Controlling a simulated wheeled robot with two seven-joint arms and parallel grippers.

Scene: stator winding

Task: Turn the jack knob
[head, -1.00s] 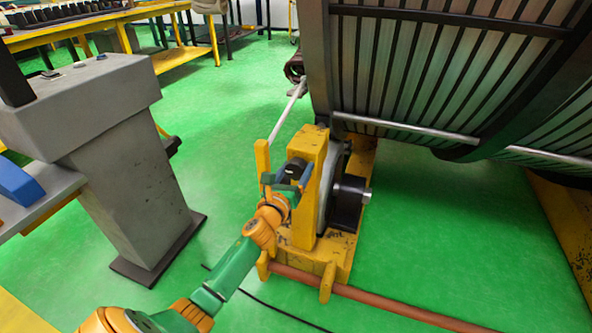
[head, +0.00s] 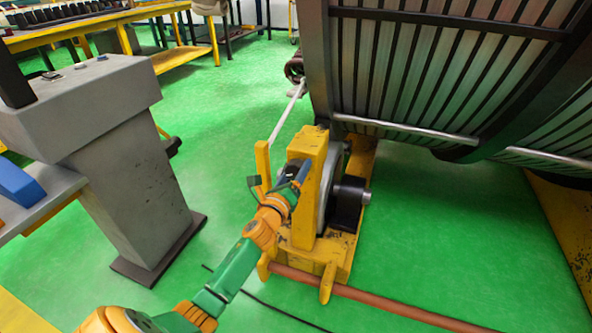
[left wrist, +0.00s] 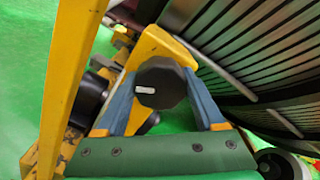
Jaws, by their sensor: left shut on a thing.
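The jack knob (left wrist: 160,82) is a black, many-sided knob with a small white mark on its face. It sits on the yellow jack (head: 313,150), which stands on the green floor beside the big slotted stator. My left gripper (head: 279,178) reaches the knob from the front left. In the left wrist view the blue fingers of the gripper (left wrist: 161,88) lie on both sides of the knob and are shut on it. In the head view the fingers and wrist mostly hide the knob. My right gripper is in neither view.
The stator (head: 430,75) fills the upper right, close to the jack. A yellow upright post (head: 263,165) stands just left of the gripper. A grey pedestal (head: 125,185) stands at left. A brown pipe (head: 390,308) and a black cable lie on the floor.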

